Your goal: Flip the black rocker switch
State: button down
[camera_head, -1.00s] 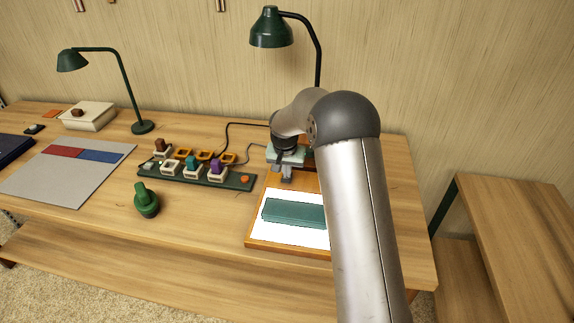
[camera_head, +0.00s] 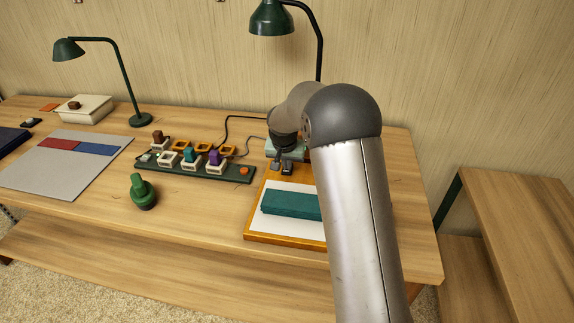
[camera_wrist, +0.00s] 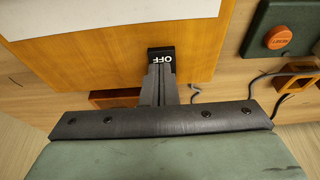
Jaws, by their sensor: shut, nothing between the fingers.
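The black rocker switch (camera_wrist: 161,52) sits on the wooden frame of the light panel in the wrist view, with "OFF" readable on its face. My gripper (camera_wrist: 160,70) is shut and empty, its fingertips at the edge of the switch; I cannot tell whether they touch it. In the head view my gripper (camera_head: 282,169) is over the back left of the wooden-framed panel (camera_head: 285,235), where I cannot make out the switch clearly. The panel's surface is a dull white, and a teal block (camera_head: 290,204) lies on it. My arm hides the panel's right side.
A dark green strip (camera_head: 215,173) with several coloured plugs and an orange button (camera_wrist: 278,37) is left of the panel. A green knobbed object (camera_head: 143,192) stands in front of it. Green lamps (camera_head: 272,18) stand behind. Cables run along the back.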

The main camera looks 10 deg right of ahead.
jog(key=shift+w+d+r, duration=0.2)
jog(key=shift+w, duration=0.25)
jog(key=shift+r, duration=0.15)
jog(key=shift+r+p, duration=0.35)
jog(key=shift+p, duration=0.1)
jog(key=v, duration=0.1)
jog(key=p+v, duration=0.1)
jog(key=v, duration=0.1)
jog(key=shift+w+d+r+p, duration=0.1)
jog(key=shift+w+r+p, duration=0.1)
jog(key=shift+r+p, duration=0.1)
jog(key=s+a+b+v, duration=0.1)
jog(key=s+v, duration=0.1)
jog(key=v, duration=0.7)
jog(key=shift+f, duration=0.15)
